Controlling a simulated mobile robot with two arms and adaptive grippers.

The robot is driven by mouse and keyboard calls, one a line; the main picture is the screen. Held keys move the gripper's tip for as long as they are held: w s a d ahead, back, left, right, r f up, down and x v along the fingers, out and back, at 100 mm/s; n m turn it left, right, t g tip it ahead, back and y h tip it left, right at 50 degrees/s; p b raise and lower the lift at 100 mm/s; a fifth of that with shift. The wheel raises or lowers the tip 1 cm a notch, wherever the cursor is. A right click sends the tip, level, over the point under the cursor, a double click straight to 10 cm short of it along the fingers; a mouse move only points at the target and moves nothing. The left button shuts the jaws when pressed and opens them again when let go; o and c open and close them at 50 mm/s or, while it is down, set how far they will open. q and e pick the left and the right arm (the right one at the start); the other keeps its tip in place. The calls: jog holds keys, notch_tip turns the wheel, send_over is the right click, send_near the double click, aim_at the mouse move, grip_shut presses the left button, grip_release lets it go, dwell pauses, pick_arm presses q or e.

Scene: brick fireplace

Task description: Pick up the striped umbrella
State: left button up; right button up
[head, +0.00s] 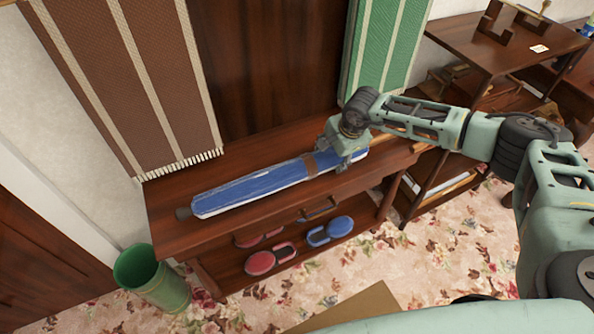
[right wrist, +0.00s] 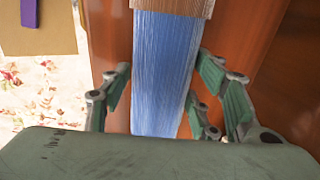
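The striped umbrella (head: 250,188), blue with pale stripes and a brown band, lies folded along the top of a dark wooden console table (head: 165,222). My right gripper (head: 346,160) is over its right end. In the right wrist view the umbrella's blue cloth (right wrist: 166,70) runs between the green-padded fingers of my right gripper (right wrist: 170,98). The fingers stand apart on both sides of it, with a gap visible on the left; the right-side gap is narrow. My left gripper is not in view.
Striped cloths (head: 120,75) hang behind. A wooden shelf unit (head: 480,50) stands to the right.

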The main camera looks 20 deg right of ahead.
jog(key=shift+w, duration=0.1)
jog(key=c, duration=1)
